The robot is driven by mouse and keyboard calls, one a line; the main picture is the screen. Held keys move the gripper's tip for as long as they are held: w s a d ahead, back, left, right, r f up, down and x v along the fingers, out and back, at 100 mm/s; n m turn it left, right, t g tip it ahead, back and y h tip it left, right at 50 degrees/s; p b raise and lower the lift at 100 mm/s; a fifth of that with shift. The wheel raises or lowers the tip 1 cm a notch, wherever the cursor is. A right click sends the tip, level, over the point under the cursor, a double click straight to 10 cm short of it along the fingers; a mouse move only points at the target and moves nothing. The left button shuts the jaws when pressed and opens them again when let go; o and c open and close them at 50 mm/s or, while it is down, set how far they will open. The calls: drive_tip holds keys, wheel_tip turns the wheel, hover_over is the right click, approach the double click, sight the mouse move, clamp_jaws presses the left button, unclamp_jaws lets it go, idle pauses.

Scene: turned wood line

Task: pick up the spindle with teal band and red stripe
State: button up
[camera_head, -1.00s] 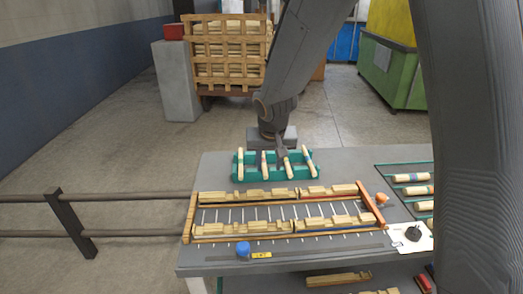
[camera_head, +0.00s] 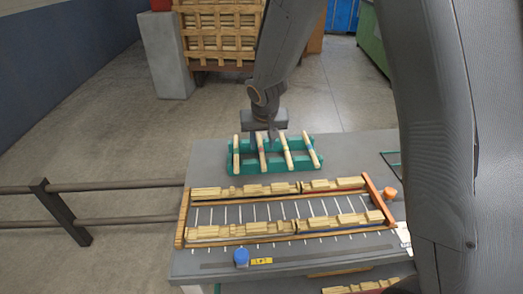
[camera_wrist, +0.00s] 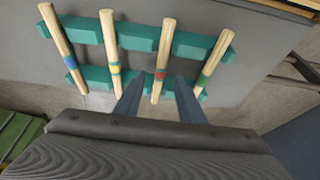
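The spindle with the red stripe and a teal-looking band (camera_wrist: 163,52) lies across the teal rack (camera_wrist: 136,37), third from left in the wrist view. It appears to be the second from left in the head view (camera_head: 262,156). My gripper (camera_wrist: 157,93) is open and empty. Its two fingers show on either side of this spindle's near end. I cannot tell whether they are level with it or still above. In the head view my gripper (camera_head: 268,136) is over the rack's far side, and its fingertips are hard to make out.
Other pale spindles lie in the rack: one with yellow and blue bands (camera_wrist: 110,45), one at the left (camera_wrist: 58,37) and one at the right (camera_wrist: 218,52). A railing (camera_head: 110,188) stands left.

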sight(261, 150)
drive_tip(key=shift+x, duration=1.7)
drive_tip(key=shift+r, duration=0.1)
drive_tip(key=shift+c, duration=0.2)
clamp_jaws()
